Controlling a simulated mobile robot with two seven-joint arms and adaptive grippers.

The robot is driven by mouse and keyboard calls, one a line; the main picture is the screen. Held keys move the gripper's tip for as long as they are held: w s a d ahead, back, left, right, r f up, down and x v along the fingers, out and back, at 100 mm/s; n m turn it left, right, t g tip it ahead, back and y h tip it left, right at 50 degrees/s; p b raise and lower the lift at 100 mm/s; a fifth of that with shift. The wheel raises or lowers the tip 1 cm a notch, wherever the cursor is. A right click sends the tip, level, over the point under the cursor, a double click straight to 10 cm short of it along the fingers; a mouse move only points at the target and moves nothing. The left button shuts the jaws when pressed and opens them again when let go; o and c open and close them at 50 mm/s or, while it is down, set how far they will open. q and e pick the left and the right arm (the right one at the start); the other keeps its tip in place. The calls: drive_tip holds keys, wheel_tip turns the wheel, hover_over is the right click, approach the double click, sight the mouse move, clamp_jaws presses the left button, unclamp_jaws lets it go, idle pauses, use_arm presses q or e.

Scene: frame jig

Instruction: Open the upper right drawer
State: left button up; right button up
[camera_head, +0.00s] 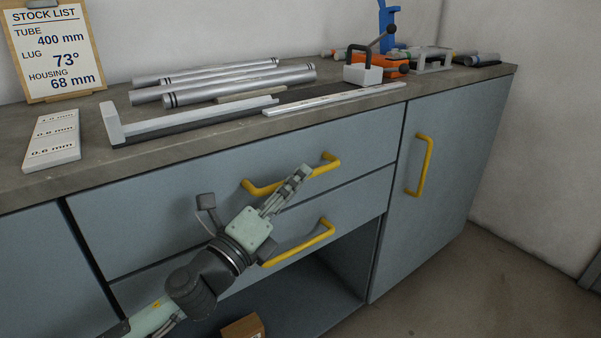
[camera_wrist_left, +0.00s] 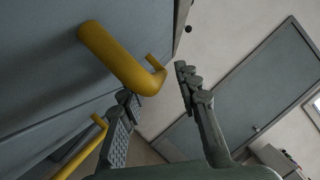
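The upper drawer (camera_head: 140,225) is a grey-blue front under the worktop and looks shut. Its yellow bar handle (camera_head: 265,188) also shows large in the left wrist view (camera_wrist_left: 118,62). My left gripper (camera_head: 298,174) is in front of this handle, towards its right end, and hides part of it. In the left wrist view its two fingers (camera_wrist_left: 158,95) are apart, with the end of the handle at the gap between their tips. Nothing is gripped; whether a finger touches the handle I cannot tell. My right gripper is not in view.
A lower drawer with a yellow handle (camera_head: 300,246) sits just below, above an open bay holding a cardboard box (camera_head: 243,328). A door with a yellow handle (camera_head: 424,165) is at right. Tubes (camera_head: 240,82) and a jig (camera_head: 190,116) lie on the worktop (camera_head: 100,175).

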use_arm(q)
drive_tip(key=shift+x, duration=1.1)
drive_tip(key=shift+c, duration=0.2)
clamp_jaws()
